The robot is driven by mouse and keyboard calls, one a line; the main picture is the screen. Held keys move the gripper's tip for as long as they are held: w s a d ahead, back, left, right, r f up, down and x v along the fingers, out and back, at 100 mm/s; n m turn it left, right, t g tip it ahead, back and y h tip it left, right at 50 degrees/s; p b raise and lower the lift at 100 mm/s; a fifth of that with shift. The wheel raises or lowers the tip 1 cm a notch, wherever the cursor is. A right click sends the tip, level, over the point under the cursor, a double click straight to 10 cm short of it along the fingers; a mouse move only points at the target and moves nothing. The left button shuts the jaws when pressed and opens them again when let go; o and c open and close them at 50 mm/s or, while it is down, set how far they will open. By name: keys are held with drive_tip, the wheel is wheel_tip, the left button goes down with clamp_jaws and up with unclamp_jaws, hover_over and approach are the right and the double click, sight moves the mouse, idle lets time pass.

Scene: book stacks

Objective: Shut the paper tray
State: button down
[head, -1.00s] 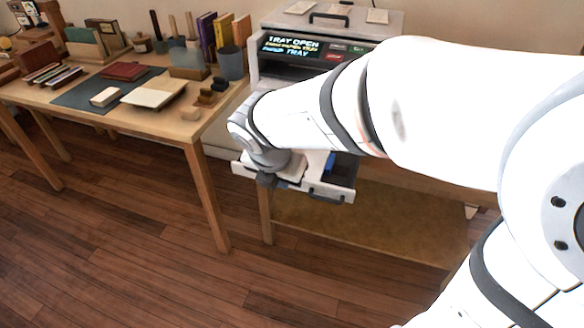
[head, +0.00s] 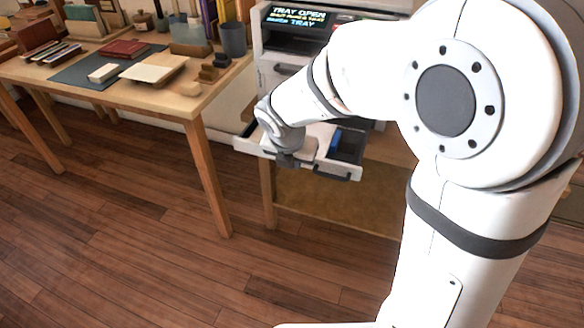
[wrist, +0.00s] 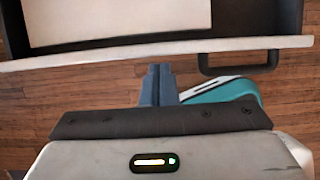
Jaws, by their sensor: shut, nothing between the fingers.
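The paper tray (head: 342,171) is pulled out of the printer (head: 283,68), whose screen reads "TRAY OPEN". White paper and a blue item lie in the tray. In the wrist view, the tray's pale front panel (wrist: 120,53) runs across the top, with its dark handle (wrist: 240,68) on the right. My gripper (wrist: 158,72) is shut and empty. Its fingertips are just in front of the panel, left of the handle; I cannot tell whether they touch it. In the head view, my gripper (head: 287,163) is at the tray front, partly hidden by my wrist.
A wooden desk (head: 150,115) with books, a mat and pots stands left of the printer. The printer stands on a low wooden stand (head: 268,195). Open wooden floor (head: 130,240) lies in front. A teal and white object (wrist: 228,92) shows beside my fingers in the wrist view.

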sight(313, 132)
drive_tip(key=shift+w, duration=0.1)
drive_tip(key=w+d+p, duration=0.1)
drive_tip(key=w+p, duration=0.2)
drive_tip(key=w, duration=0.1)
drive_tip(key=w+d+p, duration=0.2)
drive_tip(key=w+p, duration=0.1)
drive_tip(key=w+d+p, duration=0.1)
drive_tip(key=w+p, duration=0.2)
drive_tip(key=w, duration=0.1)
drive_tip(key=shift+w+d+r, duration=0.15)
drive_tip(key=shift+w+r, duration=0.15)
drive_tip(key=shift+w+d+f+p, duration=0.3)
drive_tip(key=shift+w+p, duration=0.15)
drive_tip(key=shift+w, duration=0.15)
drive_tip(key=shift+a, duration=0.1)
